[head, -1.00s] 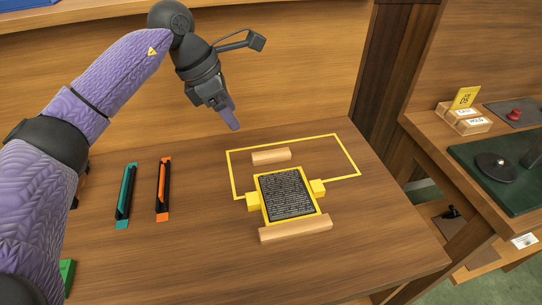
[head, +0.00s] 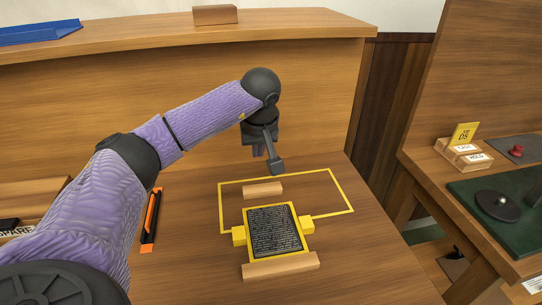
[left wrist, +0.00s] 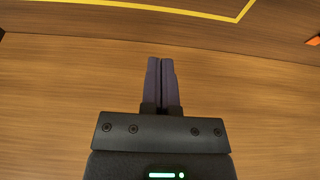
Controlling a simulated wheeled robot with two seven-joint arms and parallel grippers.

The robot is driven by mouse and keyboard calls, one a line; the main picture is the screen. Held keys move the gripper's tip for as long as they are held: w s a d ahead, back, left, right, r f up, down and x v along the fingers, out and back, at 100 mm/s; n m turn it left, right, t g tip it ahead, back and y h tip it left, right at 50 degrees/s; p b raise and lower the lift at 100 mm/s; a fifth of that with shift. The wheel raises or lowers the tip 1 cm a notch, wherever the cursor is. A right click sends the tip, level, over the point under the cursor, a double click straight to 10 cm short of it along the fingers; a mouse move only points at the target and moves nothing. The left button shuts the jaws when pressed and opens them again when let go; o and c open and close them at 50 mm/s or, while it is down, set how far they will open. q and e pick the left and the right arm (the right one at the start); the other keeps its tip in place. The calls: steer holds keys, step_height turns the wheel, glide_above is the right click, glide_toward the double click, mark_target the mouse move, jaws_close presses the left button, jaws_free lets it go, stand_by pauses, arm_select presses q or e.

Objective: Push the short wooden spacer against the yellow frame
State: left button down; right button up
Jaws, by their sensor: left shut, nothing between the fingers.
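The short wooden spacer (head: 262,190) lies behind the dark type block (head: 275,231), with a small gap between them. A yellow frame (head: 247,237) with side blocks surrounds the type. A longer wooden strip (head: 281,265) lies along its front. A thin yellow outline (head: 334,182) on the table runs around the spacer's area. My left gripper (head: 258,152) is above the table behind the spacer, apart from it, and partly hidden by its wrist parts. In the left wrist view the gripper's purple fingers (left wrist: 161,64) are together and empty. My right gripper is not in view.
A raised wooden ledge (head: 300,32) stands at the back. A second bench with a green mat (head: 520,205) is at the right. The table right of the frame is clear.

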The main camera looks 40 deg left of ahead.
mark_target(258, 174)
arm_select(q)
steer(key=b+x, duration=0.2)
steer(key=x, duration=0.4)
steer(key=shift+f, duration=0.25)
steer(key=shift+s+d+f, duration=0.1)
steer(key=shift+d+f, duration=0.05)
steer(key=shift+f, duration=0.1)
steer(key=s+d, duration=0.2)
steer(key=shift+d+r, duration=0.25)
steer(key=shift+s+d, duration=0.1)
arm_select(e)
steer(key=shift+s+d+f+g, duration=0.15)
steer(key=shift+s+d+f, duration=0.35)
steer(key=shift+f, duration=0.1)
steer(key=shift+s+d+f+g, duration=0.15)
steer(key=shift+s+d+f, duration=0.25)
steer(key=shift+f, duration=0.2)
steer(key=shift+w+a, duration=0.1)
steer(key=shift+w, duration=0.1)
